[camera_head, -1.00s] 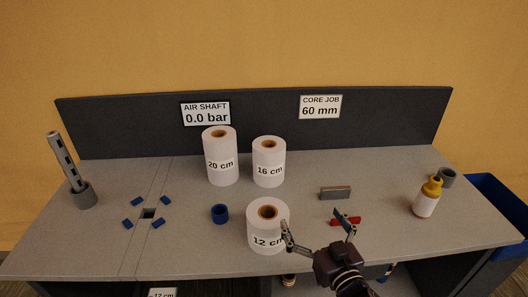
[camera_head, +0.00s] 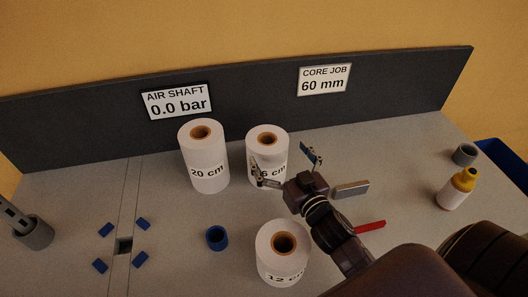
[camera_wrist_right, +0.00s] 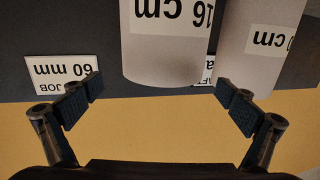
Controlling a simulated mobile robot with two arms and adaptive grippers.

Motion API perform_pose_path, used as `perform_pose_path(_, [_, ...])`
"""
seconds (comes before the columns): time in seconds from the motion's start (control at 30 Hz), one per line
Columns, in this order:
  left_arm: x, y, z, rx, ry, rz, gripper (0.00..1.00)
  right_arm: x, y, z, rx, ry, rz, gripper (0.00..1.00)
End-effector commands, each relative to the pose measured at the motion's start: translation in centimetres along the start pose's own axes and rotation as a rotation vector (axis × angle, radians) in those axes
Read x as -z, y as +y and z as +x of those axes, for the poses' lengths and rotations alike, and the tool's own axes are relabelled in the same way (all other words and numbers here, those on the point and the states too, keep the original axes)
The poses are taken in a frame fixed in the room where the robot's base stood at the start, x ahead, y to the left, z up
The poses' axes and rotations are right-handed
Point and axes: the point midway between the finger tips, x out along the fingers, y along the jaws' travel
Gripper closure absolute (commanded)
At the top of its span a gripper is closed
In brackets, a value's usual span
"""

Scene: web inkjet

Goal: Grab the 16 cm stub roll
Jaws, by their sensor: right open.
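The 16 cm stub roll (camera_head: 266,144) is a white upright roll with a brown core, standing at the back of the bench, its label partly hidden by a finger. My right gripper (camera_head: 286,168) is open and empty, in front of and to the right of this roll in the head view. In the right wrist view, upside down, the 16 cm roll (camera_wrist_right: 165,50) shows ahead between the open fingers (camera_wrist_right: 155,100), and I see no contact. My left gripper is not in view.
The 20 cm roll (camera_head: 204,165) stands close on the left, and the 12 cm roll (camera_head: 282,260) in front. A blue ring (camera_head: 216,238) is left. The dark back panel (camera_head: 240,100) rises behind.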

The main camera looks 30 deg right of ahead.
Motion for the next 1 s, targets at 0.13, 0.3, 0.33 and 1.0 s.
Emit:
perform_pose_path(0.13, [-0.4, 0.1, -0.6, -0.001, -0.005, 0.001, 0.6, 0.2, -0.1, 1.5, 0.0, 0.001, -0.002, 0.0])
perform_pose_path(0.3, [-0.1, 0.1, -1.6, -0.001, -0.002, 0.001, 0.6, 0.2, -0.3, 3.4, -0.001, 0.001, -0.002, 0.0])
perform_pose_path(0.33, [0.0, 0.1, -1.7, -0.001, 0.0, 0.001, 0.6, 0.2, -0.4, 3.9, -0.001, 0.002, -0.001, 0.0])
perform_pose_path(1.0, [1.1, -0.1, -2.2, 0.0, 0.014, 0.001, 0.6, -0.2, -0.5, 6.5, 0.0, 0.0, -0.001, 0.19])
